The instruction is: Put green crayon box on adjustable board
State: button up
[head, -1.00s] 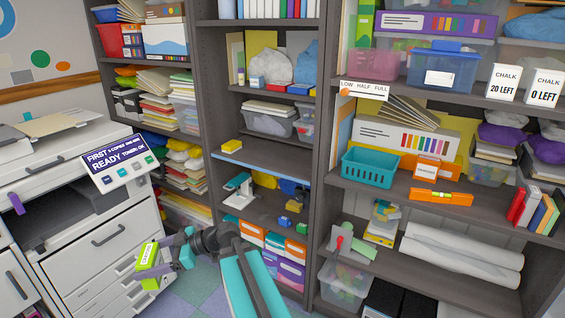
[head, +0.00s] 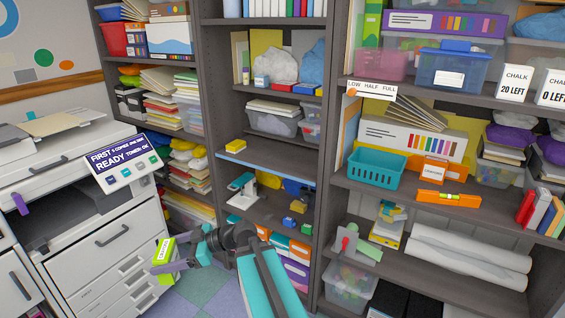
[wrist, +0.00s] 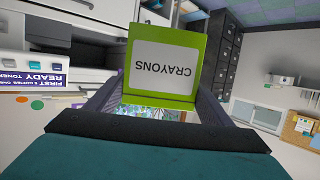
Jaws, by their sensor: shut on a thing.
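The green crayon box (head: 163,254), with a white label, is held in my gripper (head: 180,258) at lower left in the head view, in front of the copier drawers. In the wrist view the crayon box (wrist: 162,65) fills the middle, its "CRAYONS" label upside down, between the two fingers of my gripper (wrist: 160,104). A shelf board with a blue front edge (head: 268,166) in the middle bookcase looks like the adjustable board. It is above and right of my gripper.
The blue-edged board is mostly bare right of the yellow box. A bin (head: 273,123) stands on the shelf above. The copier (head: 90,200) is close at left.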

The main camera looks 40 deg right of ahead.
aim_at(277, 159)
jog(key=z, duration=0.05)
jog(key=i, duration=1)
jog(key=u, duration=0.05)
